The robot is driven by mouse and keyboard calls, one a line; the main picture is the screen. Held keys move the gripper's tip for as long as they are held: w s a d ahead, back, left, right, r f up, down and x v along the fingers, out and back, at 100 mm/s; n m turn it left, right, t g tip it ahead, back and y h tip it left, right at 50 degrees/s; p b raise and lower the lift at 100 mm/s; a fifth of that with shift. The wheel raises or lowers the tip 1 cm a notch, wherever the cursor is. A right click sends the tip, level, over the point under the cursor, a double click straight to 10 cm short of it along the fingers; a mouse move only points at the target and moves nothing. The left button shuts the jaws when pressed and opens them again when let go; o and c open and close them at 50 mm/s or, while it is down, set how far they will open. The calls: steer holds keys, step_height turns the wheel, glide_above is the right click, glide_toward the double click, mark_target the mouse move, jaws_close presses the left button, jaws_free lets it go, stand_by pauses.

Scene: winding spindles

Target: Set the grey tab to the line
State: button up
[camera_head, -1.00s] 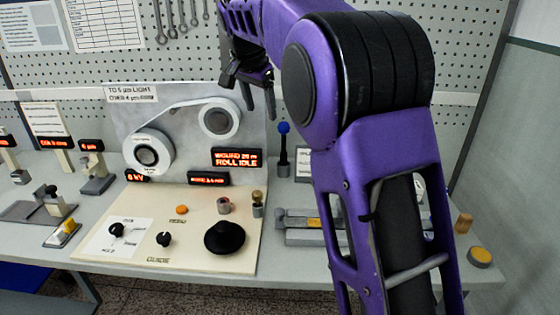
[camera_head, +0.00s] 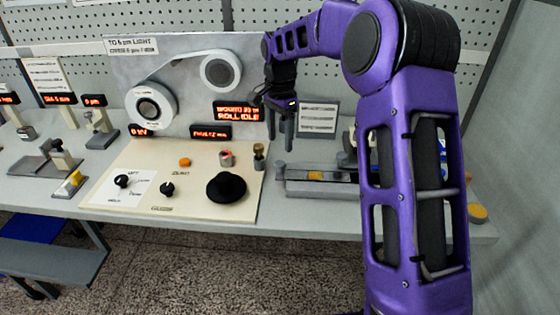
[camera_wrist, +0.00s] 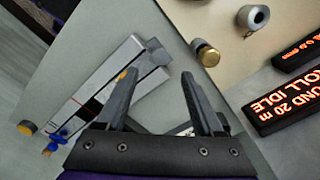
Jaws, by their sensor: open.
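A low grey rail fixture (camera_head: 318,189) with a yellow patch (camera_head: 315,176) lies on the bench right of the cream panel; my arm hides its right end. I cannot tell for certain which part is the grey tab. My gripper (camera_head: 281,135) hangs above and behind the fixture's left end, fingers down, open and empty. In the wrist view its fingers (camera_wrist: 158,78) are apart with nothing between them.
The cream panel (camera_head: 140,200) carries black knobs, an orange button and a brass-topped post (camera_head: 259,155). The winding board (camera_head: 180,90) stands behind it. A small sign (camera_head: 317,118) stands behind the fixture. A yellow-topped button (camera_head: 477,213) sits far right.

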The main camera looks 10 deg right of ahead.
mark_target(280, 163)
step_height(280, 163, down, 8)
steer(key=shift+r+b, duration=0.2)
steer(key=shift+b, duration=0.1)
jaws_close()
stand_by(1.3)
